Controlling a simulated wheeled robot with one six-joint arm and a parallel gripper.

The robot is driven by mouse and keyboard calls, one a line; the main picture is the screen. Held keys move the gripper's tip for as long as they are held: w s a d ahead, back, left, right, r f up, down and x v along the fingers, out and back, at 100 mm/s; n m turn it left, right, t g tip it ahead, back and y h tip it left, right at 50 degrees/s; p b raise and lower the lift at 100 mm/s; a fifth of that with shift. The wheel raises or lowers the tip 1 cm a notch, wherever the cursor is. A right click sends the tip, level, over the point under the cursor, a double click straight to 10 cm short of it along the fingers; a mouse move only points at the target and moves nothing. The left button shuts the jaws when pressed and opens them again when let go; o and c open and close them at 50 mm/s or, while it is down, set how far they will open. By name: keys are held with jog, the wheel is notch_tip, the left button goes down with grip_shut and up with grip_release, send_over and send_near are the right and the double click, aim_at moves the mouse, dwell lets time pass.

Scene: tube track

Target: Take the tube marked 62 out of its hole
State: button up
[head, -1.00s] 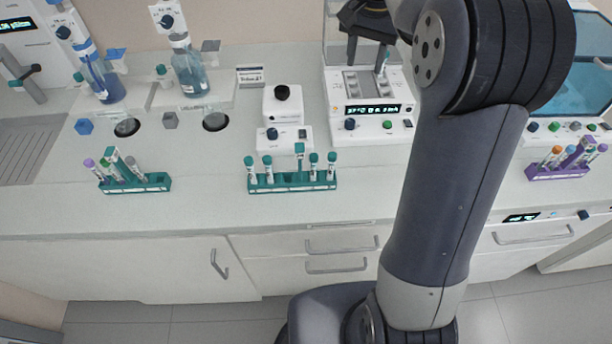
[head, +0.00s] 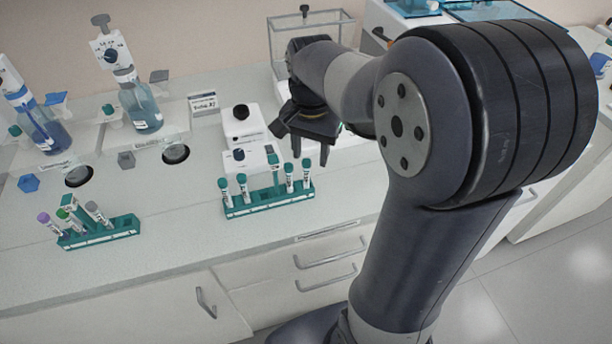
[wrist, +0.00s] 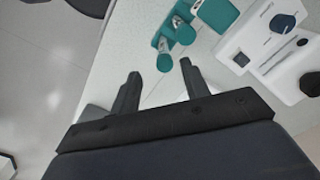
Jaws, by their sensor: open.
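No number on any tube is legible, so I cannot tell which is marked 62. My gripper (head: 310,157) is open and empty, above and behind the right end of this rack. In the wrist view my fingers (wrist: 159,69) are apart, with teal caps (wrist: 165,62) just beyond them and part of a teal rack (wrist: 220,12). The white heater with holes behind my arm is mostly hidden.
A left teal rack (head: 112,231) holds several tubes. A white device with a black knob (head: 241,112) stands behind the middle rack; it also shows in the wrist view (wrist: 283,22). Blue bottles (head: 140,108) stand at the back left. The counter between the racks is clear.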

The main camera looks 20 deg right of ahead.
aim_at(306, 162)
jog(key=f, duration=0.2)
jog(key=a+f, duration=0.1)
jog(key=f, duration=0.1)
jog(key=shift+f, duration=0.5)
jog(key=shift+c, duration=0.4)
jog(key=c, duration=0.8)
